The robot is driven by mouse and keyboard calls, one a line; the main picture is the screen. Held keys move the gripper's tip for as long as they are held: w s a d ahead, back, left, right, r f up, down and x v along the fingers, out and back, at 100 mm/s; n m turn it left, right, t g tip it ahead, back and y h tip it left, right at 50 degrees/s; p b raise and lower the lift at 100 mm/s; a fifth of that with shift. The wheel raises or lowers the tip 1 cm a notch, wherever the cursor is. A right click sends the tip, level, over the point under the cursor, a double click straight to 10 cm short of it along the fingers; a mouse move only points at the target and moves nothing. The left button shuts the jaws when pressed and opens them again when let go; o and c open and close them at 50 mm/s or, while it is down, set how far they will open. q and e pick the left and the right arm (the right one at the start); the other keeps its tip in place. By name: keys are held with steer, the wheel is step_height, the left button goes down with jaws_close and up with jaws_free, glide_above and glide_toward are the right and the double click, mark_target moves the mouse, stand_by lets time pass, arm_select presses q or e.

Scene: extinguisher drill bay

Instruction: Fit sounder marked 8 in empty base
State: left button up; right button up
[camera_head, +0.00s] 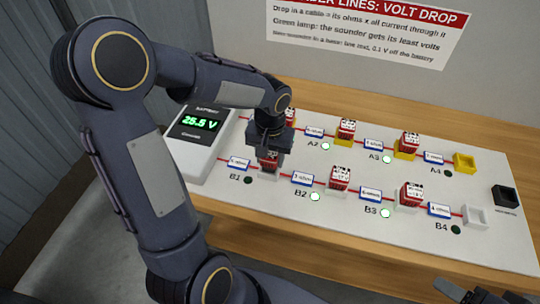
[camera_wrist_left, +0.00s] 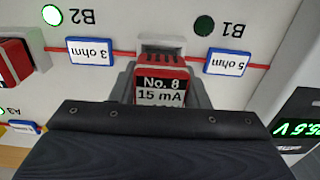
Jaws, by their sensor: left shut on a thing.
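The sounder marked No. 8, 15 mA (camera_wrist_left: 160,88) is a red block with a black and white label. My left gripper (camera_head: 269,150) is shut on it, with a grey finger on either side in the left wrist view (camera_wrist_left: 160,95). In the head view the sounder (camera_head: 268,163) is at the white base by B1 (camera_head: 266,175); I cannot tell whether it is seated or just above. Two bases are empty: a yellow one right of A4 (camera_head: 465,159) and a white one right of B4 (camera_head: 476,215). My right gripper (camera_head: 468,292) shows only partly at the bottom right.
Red sounders, such as one by B2 (camera_head: 340,177), stand along both lines of the white board (camera_head: 290,228). The B1 lamp (camera_head: 248,180) is dark; B2 and B3 are green. The meter (camera_head: 200,123) reads 25.5 V. A black holder (camera_head: 505,196) is at the right.

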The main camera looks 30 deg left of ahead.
arm_select(q)
steer(key=shift+f+b, duration=0.6)
steer(key=shift+f, duration=0.1)
stand_by(0.4)
steer(key=o, duration=1.4)
steer(key=shift+o, duration=0.2)
steer(key=shift+r+p, duration=2.7)
steer(key=shift+r, duration=0.85)
